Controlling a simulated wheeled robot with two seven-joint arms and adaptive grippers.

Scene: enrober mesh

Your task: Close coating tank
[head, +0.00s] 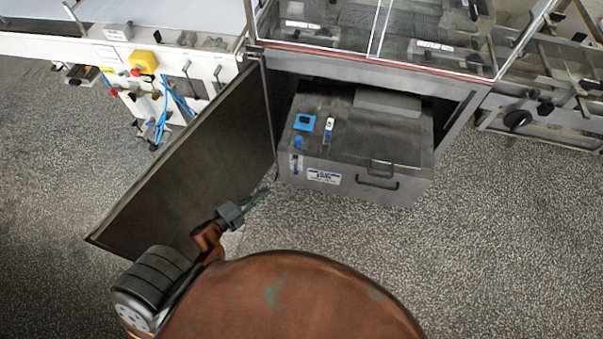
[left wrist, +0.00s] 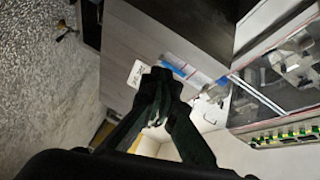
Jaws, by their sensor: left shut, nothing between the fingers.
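The coating tank (head: 355,150) is a grey metal box in the head view, sticking out of the open bay under the machine. It has a black handle (head: 378,183) and a label on its front, and blue parts on its left. A dark door panel (head: 190,165) stands swung open to the left of the bay. My left gripper (head: 268,190) is shut and empty, near the tank's lower left front corner, beside the door. In the left wrist view its fingers (left wrist: 163,78) overlap a grey face with a white label; whether they touch it cannot be told. My right gripper is not in view.
A glass-covered machine (head: 380,65) stands above the bay. A white machine (head: 205,75) with a yellow box and blue hoses is at the back left. A metal frame (head: 550,110) stands at the right. The speckled floor (head: 500,240) in front and right is clear.

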